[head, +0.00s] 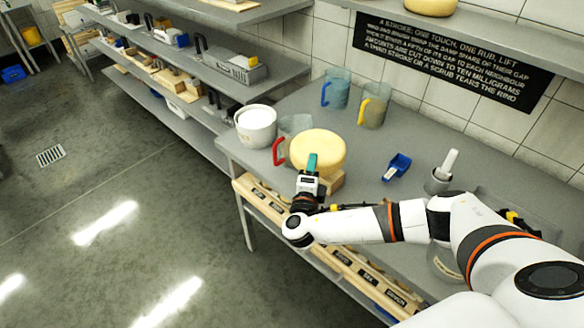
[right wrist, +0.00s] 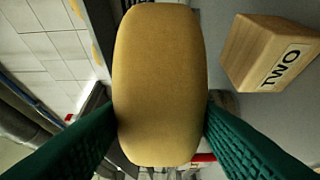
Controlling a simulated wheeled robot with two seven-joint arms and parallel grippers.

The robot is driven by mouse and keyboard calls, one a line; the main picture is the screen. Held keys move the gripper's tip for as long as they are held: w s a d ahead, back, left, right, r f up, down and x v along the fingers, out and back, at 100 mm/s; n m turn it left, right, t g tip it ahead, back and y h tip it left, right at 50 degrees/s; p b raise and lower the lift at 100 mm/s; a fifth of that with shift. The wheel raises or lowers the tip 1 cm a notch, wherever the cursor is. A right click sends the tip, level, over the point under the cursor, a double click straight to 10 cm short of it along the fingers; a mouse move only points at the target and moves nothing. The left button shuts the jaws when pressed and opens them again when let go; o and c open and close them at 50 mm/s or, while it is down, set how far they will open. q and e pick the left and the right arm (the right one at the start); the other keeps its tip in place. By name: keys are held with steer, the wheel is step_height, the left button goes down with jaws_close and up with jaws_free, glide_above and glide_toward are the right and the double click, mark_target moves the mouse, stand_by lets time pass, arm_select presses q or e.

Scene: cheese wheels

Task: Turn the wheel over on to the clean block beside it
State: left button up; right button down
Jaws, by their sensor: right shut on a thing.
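The pale yellow cheese wheel (head: 318,148) is at the front edge of the steel table in the head view. In the right wrist view the wheel (right wrist: 158,80) stands between my green fingers, which touch both its sides. My right gripper (head: 311,166) is shut on the wheel. A wooden block (head: 335,184) shows below and to the right of the wheel in the head view, partly hidden. In the right wrist view a block marked TWO (right wrist: 268,55) lies right of the wheel, apart from it, with nothing on its visible faces. My left gripper is not in view.
Left of the wheel stand a red-handled jug (head: 293,128) and a white tub (head: 256,126). Blue- and yellow-handled jugs (head: 373,106) stand behind. A blue scoop (head: 397,167) and a grey pot (head: 438,181) are to the right. Table between wheel and scoop is clear.

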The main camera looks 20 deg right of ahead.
mark_target(322, 175)
steer(key=d, duration=0.2)
steer(key=m+h, duration=0.1)
steer(key=shift+s+d+f+g, duration=0.15)
steer(key=shift+d+f+g, duration=0.2)
steer(key=shift+d+g, duration=0.05)
steer(key=shift+d+f+h, duration=0.25)
steer(key=shift+d+h, duration=0.05)
steer(key=shift+d, duration=0.1)
steer(key=shift+f+b, duration=2.2)
steer(key=shift+b, duration=0.4)
steer(key=shift+s+f, duration=0.1)
steer(key=shift+f, duration=0.05)
